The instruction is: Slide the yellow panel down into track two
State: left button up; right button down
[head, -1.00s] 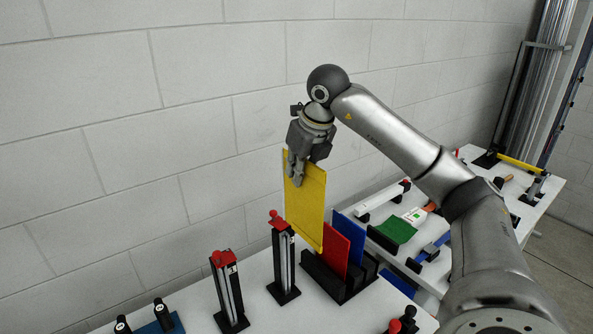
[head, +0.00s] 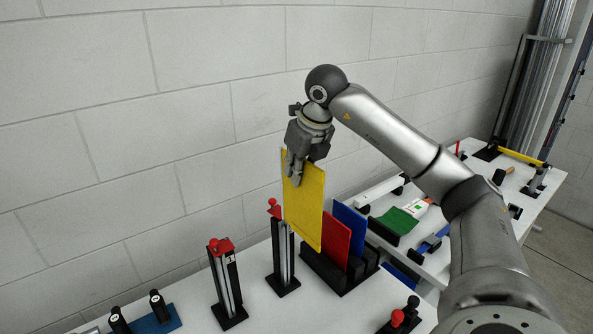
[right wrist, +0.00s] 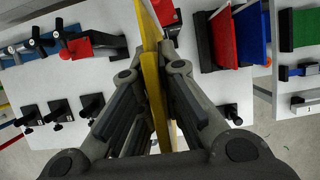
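My right gripper (head: 297,172) is shut on the upper edge of the yellow panel (head: 306,212). The panel hangs upright, in front of part of the black rack and partly overlapping the right track post (head: 284,258) in the head view. It looks clear of the table. In the right wrist view the yellow panel (right wrist: 154,85) runs between the fingers (right wrist: 153,75), seen nearly edge-on. The left track post (head: 227,285) stands apart from the panel. Both posts are dark, with pale slots and red tops; I cannot read their numbers for certain. My left gripper is not in view.
The black rack (head: 325,272) holds a red panel (head: 337,240) and a blue panel (head: 350,222). A blue block with black knobs (head: 158,322) is at front left. Red and black knobs (head: 403,314) are at front right. A second table behind holds a green piece (head: 398,220).

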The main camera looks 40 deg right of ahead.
aim_at(306, 233)
dwell(0.4)
jog(key=shift+f, duration=0.1)
notch_tip(306, 233, down, 25)
jog(key=b, duration=1.9)
jog(key=c, duration=1.6)
grip_release()
jog(key=shift+r, duration=0.3)
jog(key=shift+o, duration=0.2)
dwell(1.0)
jog(key=v, duration=1.2)
jog(key=shift+s+a, duration=0.1)
